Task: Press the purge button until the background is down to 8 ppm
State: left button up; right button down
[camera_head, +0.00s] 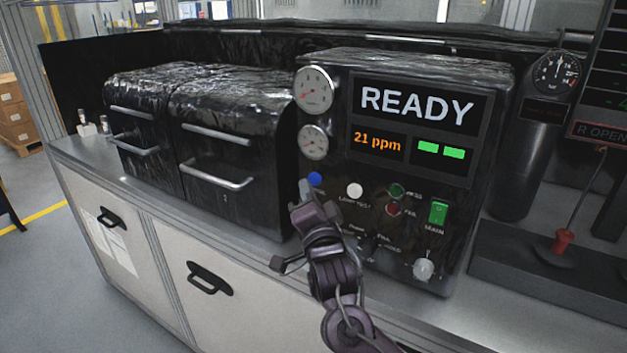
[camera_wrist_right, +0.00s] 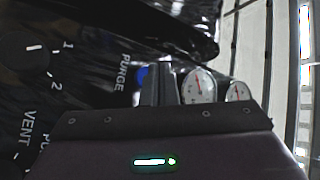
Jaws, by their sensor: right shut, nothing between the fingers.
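The black test unit (camera_head: 415,85) stands on the bench with a lit display (camera_head: 415,110) reading READY and, in orange, 21 ppm. The blue purge button (camera_head: 315,179) is on its front panel at the lower left. It also shows in the right wrist view (camera_wrist_right: 143,76), beside the PURGE label. My right gripper (camera_head: 306,187) is shut and empty, its tips just below the blue button in the head view. In the wrist view the fingers (camera_wrist_right: 160,84) are right by the button; I cannot tell whether they touch it. My left gripper is not in view.
Two gauges (camera_head: 314,90) sit above the button. A white button (camera_head: 354,190), a green switch (camera_head: 438,212) and a knob (camera_head: 423,269) are on the same panel. Black drawer-like boxes (camera_head: 230,150) stand close on the left. A red-handled part (camera_head: 563,242) is at the right.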

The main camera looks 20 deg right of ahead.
jog(key=shift+w+d, duration=0.1)
jog(key=shift+d, duration=0.05)
jog(key=shift+w+d, duration=0.2)
jog(key=shift+w+d, duration=0.25)
jog(key=shift+d, duration=0.1)
dwell(0.7)
jog(key=shift+s+a, duration=0.55)
jog(key=shift+a, duration=0.1)
jog(key=shift+a, duration=0.1)
jog(key=shift+s+a+p, duration=0.3)
jog(key=shift+s+a, duration=1.25)
jog(key=shift+a, duration=0.3)
